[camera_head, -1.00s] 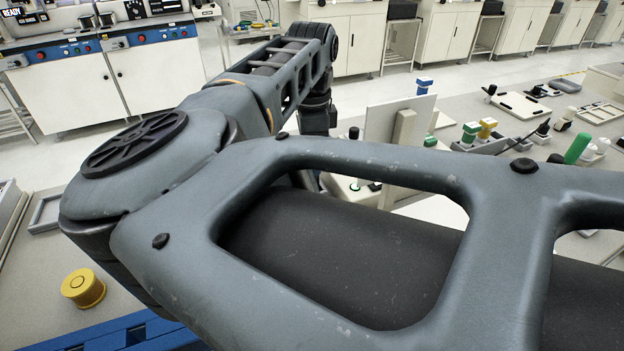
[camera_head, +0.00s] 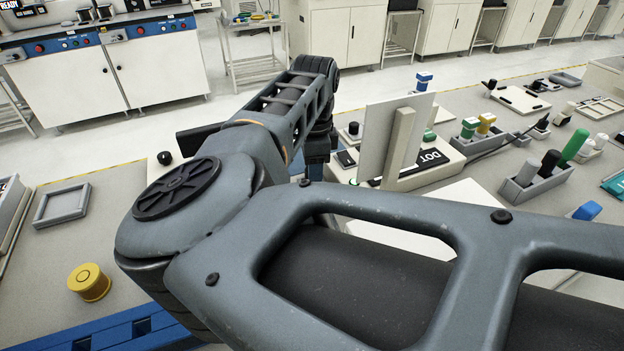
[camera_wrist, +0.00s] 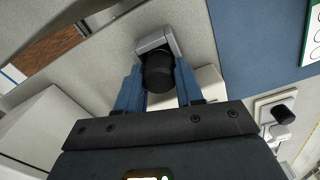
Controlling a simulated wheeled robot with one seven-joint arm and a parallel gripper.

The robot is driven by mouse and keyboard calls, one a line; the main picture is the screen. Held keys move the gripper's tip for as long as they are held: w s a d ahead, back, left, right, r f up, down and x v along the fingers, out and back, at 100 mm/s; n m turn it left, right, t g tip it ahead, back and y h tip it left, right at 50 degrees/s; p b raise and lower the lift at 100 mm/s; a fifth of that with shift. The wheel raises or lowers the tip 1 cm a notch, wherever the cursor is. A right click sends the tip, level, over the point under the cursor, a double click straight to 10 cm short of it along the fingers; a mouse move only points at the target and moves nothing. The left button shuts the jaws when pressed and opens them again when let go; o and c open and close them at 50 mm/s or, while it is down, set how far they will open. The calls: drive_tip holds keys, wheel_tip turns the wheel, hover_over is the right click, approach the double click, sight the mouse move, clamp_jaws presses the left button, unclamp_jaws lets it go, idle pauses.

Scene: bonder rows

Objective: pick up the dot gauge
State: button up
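In the wrist view, my gripper (camera_wrist: 158,85) has two blue fingers set apart. A black round knob (camera_wrist: 158,73) lies between them, above a grey angled block (camera_wrist: 154,40). The knob nearly fills the gap; I cannot tell whether the fingers touch it. Nothing readable marks this piece as the dot gauge. In the head view, my gripper (camera_head: 318,152) points down behind my arm, its fingertips hidden. A pale case marked DOT (camera_head: 430,157) lies to its right, partly behind an upright white panel (camera_head: 390,140).
A yellow roll (camera_head: 89,282) and an empty grey tray (camera_head: 62,204) are at left. At right stand a grey holder (camera_head: 536,180) with coloured handles and another holder (camera_head: 470,142) with green and yellow knobs. White cabinets line the back.

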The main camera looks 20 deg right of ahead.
clamp_jaws()
idle(0.3)
drive_tip(key=shift+r, duration=0.4)
wheel_tip(320, 180, up, 3)
drive_tip(key=shift+r+b, duration=0.2)
drive_tip(key=shift+b, duration=0.25)
drive_tip(key=s+d+r+b, duration=0.1)
drive_tip(key=s+d+r, duration=0.3)
drive_tip(key=d, duration=0.7)
wheel_tip(320, 180, up, 3)
drive_tip(key=shift+s+f+b, duration=0.1)
drive_tip(key=shift+s+b, duration=0.05)
drive_tip(key=shift+b, duration=0.2)
wheel_tip(320, 180, up, 7)
drive_tip(key=p, duration=0.4)
